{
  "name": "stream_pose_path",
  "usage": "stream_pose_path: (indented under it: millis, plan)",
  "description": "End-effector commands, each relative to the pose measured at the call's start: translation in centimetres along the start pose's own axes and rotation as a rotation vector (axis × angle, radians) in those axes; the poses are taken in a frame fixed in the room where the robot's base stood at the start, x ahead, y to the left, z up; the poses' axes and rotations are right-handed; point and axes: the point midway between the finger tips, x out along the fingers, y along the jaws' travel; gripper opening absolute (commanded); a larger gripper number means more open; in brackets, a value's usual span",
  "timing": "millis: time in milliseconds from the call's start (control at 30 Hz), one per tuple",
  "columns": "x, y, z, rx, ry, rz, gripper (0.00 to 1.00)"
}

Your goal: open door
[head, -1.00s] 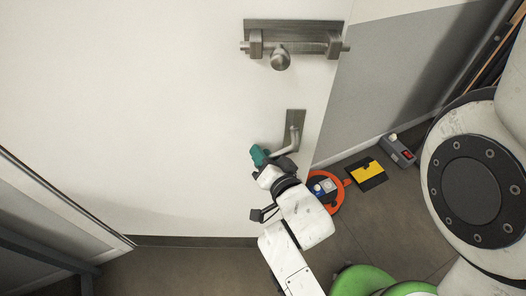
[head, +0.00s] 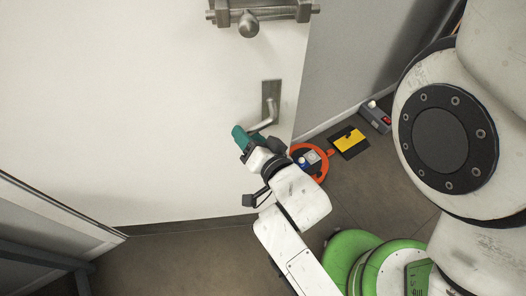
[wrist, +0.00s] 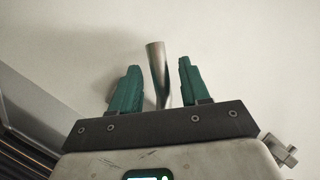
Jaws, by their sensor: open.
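The white door (head: 150,110) fills the left and middle of the head view. Its metal lever handle (head: 264,124) sits on an upright plate near the door's right edge, and slopes down to the left. My gripper (head: 241,136) has teal fingers and is at the lever's free end. In the wrist view the lever (wrist: 157,68) stands between my two spread fingers (wrist: 155,86), with a visible gap to the right finger. The left finger is close to it; contact cannot be told. Whether the door stands ajar is unclear.
A metal slide bolt (head: 262,13) with a round knob is above the handle. On the floor to the right are an orange ring-shaped item (head: 322,172), a black-and-yellow square (head: 348,141) and a grey box (head: 376,117). A grey wall (head: 350,60) adjoins the door's right edge.

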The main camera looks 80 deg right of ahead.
Motion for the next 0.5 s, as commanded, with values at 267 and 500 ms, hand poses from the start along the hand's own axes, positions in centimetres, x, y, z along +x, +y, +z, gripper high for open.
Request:
stream_pose_path:
  millis: [267,500]
  plan:
    - [-4.5,0.2,0.2,0.003,-0.004,0.004,0.46]
    - [-6.9,0.2,0.1,0.002,-0.002,0.004,0.46]
